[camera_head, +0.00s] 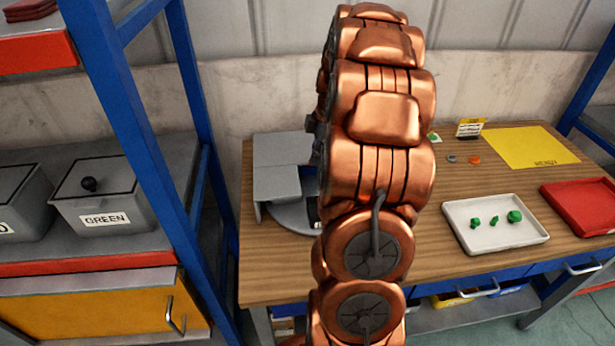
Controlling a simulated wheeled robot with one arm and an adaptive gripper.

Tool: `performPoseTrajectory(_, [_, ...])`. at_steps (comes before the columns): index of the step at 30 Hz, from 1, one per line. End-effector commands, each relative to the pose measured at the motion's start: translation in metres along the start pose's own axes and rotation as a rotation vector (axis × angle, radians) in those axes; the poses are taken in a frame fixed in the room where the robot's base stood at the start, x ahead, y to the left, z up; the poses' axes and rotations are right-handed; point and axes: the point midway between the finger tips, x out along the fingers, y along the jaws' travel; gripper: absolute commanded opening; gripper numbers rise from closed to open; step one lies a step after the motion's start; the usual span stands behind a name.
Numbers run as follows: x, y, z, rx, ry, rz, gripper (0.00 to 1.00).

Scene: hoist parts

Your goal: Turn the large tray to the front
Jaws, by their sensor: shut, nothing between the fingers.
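A grey round turntable (291,217) sits on the left part of the wooden table, partly under a grey boxy cover (277,183). My copper-coloured arm stands in front and hides its right side. I cannot tell which part of it, if any, is the large tray. A white tray (468,232) with several green parts lies on the right of the table. A red tray (577,212) lies at the right edge, cut off by the frame. My gripper is not visible; my arm fills the middle of the view.
The wooden table (400,270) also holds a yellow mat (520,148), a small yellow sign (470,128), a grey piece (451,159) and an orange piece (474,160). A blue-posted shelf on the left holds a lidded bin marked GREEN (104,210). Drawers are below the table.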

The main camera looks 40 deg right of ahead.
Motion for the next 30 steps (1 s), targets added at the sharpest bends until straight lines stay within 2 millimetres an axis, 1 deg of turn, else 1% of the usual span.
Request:
performPoseTrajectory(15, [0.001,0.000,0.000,0.000,0.000,0.000,0.00])
performPoseTrajectory(27, [0.023,0.000,0.005,0.000,0.000,0.001,0.00])
performPoseTrajectory(30, [0.024,0.000,0.005,0.000,0.000,0.001,0.00])
